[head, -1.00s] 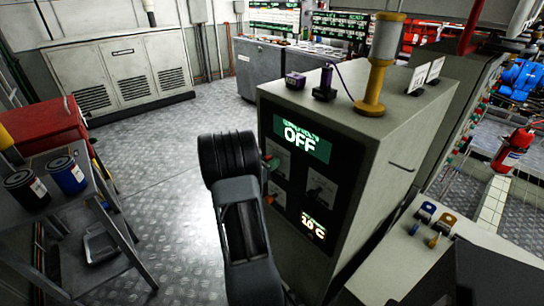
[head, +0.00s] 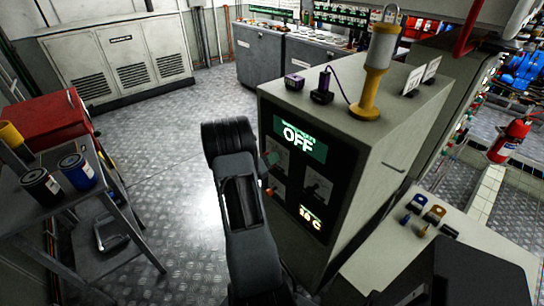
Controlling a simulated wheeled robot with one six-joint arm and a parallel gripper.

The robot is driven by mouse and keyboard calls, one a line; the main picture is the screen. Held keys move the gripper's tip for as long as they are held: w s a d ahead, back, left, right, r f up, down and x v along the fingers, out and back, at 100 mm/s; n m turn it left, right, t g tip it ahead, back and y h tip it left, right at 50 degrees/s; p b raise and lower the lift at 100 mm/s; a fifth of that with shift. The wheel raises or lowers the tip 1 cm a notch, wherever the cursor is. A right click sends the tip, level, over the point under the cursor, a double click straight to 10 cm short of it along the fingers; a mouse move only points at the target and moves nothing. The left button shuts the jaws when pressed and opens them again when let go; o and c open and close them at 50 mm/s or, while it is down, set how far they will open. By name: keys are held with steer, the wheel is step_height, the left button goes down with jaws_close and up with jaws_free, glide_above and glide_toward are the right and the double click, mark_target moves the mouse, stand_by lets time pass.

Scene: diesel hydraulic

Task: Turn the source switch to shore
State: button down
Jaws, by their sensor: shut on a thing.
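A grey cabinet (head: 370,185) with a dark control panel (head: 282,208) on its front stands just right of centre. A green-lit display (head: 298,138) on the panel reads OFF. A dial plate with a small switch (head: 318,187) shows below it to the right. A greenish part (head: 271,158) and an orange part (head: 268,191) stick out at the panel's left edge. Which one is the source switch I cannot tell, as the labels are too small. My dark arm rises in front of the panel's left side; my gripper's fingers are hidden behind it.
A yellow lamp (head: 375,75) and small purple boxes (head: 322,92) stand on the cabinet. A table (head: 60,230) with two cans is at left, near a red box (head: 50,120). A light bench (head: 395,245) is at right. Open plate floor (head: 165,140) lies left of the cabinet.

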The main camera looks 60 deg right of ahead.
steer(key=shift+s+f, duration=0.1)
steer(key=shift+f, duration=0.05)
stand_by(0.4)
steer(key=c, duration=1)
jaws_free()
steer(key=shift+c, duration=0.2)
steer(key=shift+a, duration=0.15)
steer(key=b+v, duration=0.1)
steer(key=v, duration=1.2)
steer(key=shift+a, duration=0.25)
